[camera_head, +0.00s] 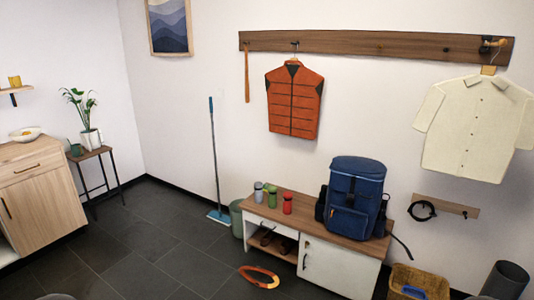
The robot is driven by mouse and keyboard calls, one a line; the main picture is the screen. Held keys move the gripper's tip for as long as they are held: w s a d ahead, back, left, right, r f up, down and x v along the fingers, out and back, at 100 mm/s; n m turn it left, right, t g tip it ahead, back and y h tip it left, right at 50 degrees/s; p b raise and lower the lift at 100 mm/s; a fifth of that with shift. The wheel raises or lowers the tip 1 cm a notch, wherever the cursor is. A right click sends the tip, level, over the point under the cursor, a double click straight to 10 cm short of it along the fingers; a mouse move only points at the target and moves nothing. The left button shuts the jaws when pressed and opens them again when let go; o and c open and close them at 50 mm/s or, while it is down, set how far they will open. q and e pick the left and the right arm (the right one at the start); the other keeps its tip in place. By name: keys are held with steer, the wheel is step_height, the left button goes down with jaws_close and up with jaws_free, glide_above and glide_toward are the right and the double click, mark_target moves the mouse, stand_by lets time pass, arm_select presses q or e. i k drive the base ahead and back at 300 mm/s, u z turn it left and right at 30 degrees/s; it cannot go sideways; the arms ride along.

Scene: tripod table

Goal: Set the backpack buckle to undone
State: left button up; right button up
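A blue backpack (352,190) stands upright on the right part of a low wooden bench (316,220) against the wall. It has a top flap, a front pocket and dark side parts. A dark strap hangs from its right side past the bench end. The buckle is too small to make out, so I cannot tell whether it is fastened. Neither of my grippers shows in the view.
Several bottles (287,203) stand on the bench left of the backpack. An orange ring-like object (259,277) lies on the floor before the bench. A wicker basket (420,281) and a dark bin (505,280) stand at right. The floor at centre left is clear.

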mark_target(350, 198)
steer(key=i, duration=1.1)
steer(key=z, duration=0.05)
